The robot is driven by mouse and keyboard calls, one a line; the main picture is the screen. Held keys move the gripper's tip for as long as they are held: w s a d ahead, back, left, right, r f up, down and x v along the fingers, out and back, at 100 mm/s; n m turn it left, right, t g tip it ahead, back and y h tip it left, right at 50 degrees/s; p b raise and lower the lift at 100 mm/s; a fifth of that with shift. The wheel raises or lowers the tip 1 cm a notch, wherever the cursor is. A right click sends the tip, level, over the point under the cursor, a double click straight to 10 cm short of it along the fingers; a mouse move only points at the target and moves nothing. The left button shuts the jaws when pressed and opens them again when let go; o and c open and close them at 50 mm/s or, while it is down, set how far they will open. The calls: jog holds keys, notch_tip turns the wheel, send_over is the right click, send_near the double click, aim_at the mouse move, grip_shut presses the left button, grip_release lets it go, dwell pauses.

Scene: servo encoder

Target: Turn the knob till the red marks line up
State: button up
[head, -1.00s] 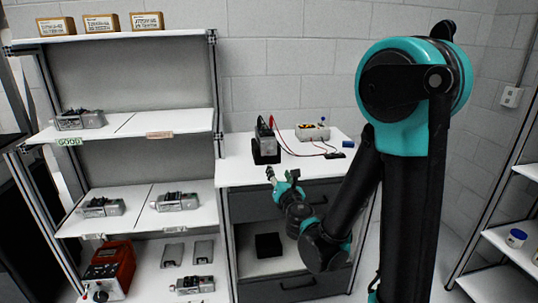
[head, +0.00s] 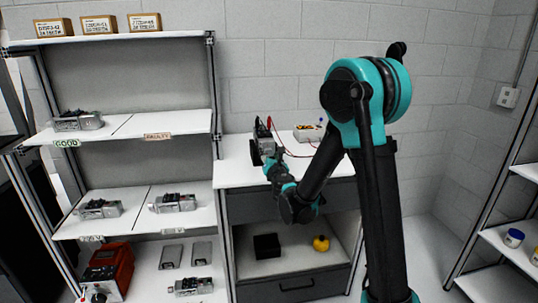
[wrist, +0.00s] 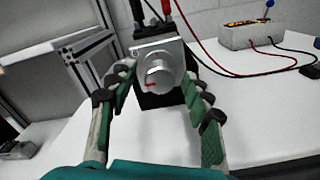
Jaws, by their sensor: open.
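The servo encoder (wrist: 153,53) stands in a black holder (wrist: 160,101) on the white worktop, its square metal face toward me in the wrist view. It also shows in the head view (head: 266,143), partly hidden by my arm. Its round silver knob (wrist: 158,75) carries a red mark (wrist: 151,86) at its lower left. A faint reddish mark seems to sit on the plate above the knob, so the two look out of line. My gripper (wrist: 158,78) is open, with one finger on each side of the knob. I see no clear contact.
Red and black leads run from the encoder to a meter box (wrist: 254,34) at the back right of the worktop (head: 236,172). A shelf rack (head: 115,190) with more units stands close on the left. A yellow object (head: 321,243) lies on the lower shelf.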

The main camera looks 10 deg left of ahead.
jog(key=shift+w+a, duration=0.15)
jog(key=shift+w, duration=0.3)
jog(key=shift+c, duration=0.2)
grip_shut()
jog(key=shift+m, duration=0.4)
